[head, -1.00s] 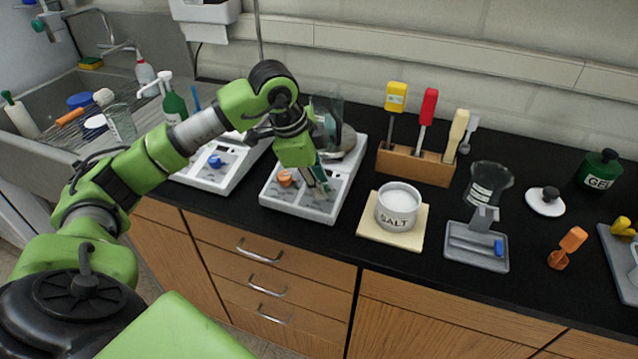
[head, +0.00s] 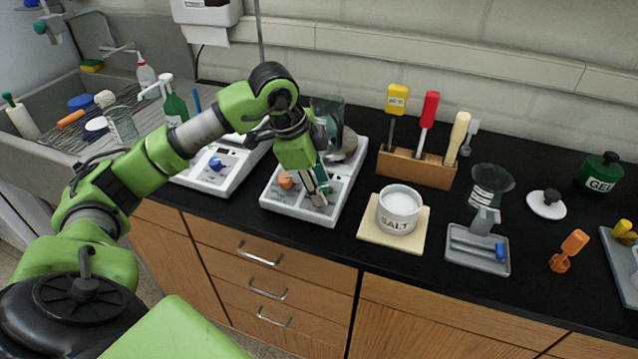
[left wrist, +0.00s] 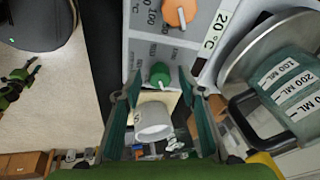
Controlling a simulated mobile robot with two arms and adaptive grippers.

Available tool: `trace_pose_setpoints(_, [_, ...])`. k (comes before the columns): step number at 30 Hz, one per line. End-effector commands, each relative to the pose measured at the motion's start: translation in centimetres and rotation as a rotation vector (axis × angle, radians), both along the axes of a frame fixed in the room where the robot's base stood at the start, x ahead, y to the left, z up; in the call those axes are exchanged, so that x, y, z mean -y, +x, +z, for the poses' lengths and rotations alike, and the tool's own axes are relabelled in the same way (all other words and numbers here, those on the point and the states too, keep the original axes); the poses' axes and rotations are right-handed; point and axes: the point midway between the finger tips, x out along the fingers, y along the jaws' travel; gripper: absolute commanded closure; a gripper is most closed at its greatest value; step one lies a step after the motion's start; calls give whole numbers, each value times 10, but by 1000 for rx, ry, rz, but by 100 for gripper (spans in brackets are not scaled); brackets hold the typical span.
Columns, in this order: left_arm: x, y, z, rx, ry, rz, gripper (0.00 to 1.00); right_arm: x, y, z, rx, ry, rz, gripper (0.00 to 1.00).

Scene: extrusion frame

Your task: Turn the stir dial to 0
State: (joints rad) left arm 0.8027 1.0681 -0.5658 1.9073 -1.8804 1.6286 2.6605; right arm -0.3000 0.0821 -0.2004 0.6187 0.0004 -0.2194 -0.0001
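A white hot plate (head: 338,205) stands on the black counter, with a glass vessel (left wrist: 292,87) on its round top. An orange dial (head: 286,181) is on its front panel and also shows in the left wrist view (left wrist: 179,12). A green dial (left wrist: 159,75) sits beside the orange one, with printed numbers nearby too blurred to read fully; in the head view my gripper hides it. My left gripper (head: 319,194) points down over the panel's right part. Its fingers are apart on either side of the green dial; contact is unclear. My right gripper is not in view.
A second plate with a blue dial (head: 216,163) stands to the left. A salt pot (head: 398,213) on a pale board is close on the right, with a wooden tool rack (head: 415,167) behind. A sink is at far left.

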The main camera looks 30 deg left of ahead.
Motion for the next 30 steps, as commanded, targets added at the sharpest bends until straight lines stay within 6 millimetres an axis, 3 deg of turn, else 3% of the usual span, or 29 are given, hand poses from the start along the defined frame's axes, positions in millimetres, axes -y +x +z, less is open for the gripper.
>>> trace_pose_setpoints(18, [-15,-31,102,4,0,2,63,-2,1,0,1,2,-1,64])
trace_pose_setpoints(30, [-16,-36,112,1,0,2,63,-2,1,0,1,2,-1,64])
